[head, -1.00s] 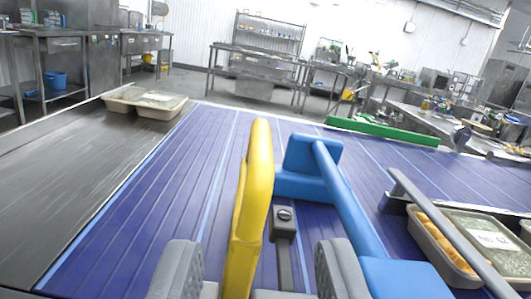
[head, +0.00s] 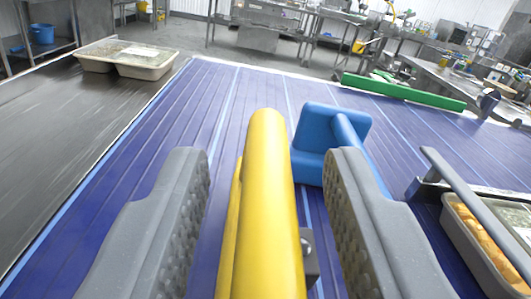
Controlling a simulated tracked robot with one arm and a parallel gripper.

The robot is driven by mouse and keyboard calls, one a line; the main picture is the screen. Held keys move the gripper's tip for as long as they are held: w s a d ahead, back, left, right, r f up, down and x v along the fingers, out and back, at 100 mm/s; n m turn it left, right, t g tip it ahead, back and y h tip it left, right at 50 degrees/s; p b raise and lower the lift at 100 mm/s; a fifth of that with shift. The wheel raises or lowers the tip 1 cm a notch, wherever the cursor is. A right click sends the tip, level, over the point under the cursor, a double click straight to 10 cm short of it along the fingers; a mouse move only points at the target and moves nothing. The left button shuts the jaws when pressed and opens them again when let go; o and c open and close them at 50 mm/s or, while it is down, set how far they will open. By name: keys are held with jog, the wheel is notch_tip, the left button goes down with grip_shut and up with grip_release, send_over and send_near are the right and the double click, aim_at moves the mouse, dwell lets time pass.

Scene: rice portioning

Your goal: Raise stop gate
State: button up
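A yellow upright bar (head: 266,190) with a rounded end stands over the purple belt (head: 150,215). My gripper (head: 268,158) is open, with its grey ridged fingers on either side of the bar and a visible gap on each side. A blue block (head: 312,150) with a blue arm stands just beyond and to the right, partly hidden behind my right finger. A small grey bracket (head: 311,262) shows beside the bar's lower part. The bar's lower end is out of view. I cannot tell which of these parts is the stop gate.
Two filled trays (head: 145,60) sit far left on a dark grey belt (head: 50,130). At the right, a grey rail (head: 470,205) runs over a tray (head: 470,250) with orange food. A green bar (head: 405,92) lies along the far right. The purple belt's left part is clear.

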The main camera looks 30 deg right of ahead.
jog(key=shift+w, duration=0.1)
grip_shut()
notch_tip(320, 180, up, 7)
jog(key=p, duration=0.2)
jog(key=shift+p, duration=0.35)
grip_release()
jog(key=shift+f, duration=0.1)
jog(key=v, duration=1.3)
jog(key=shift+s, duration=0.35)
jog(key=shift+a, duration=0.1)
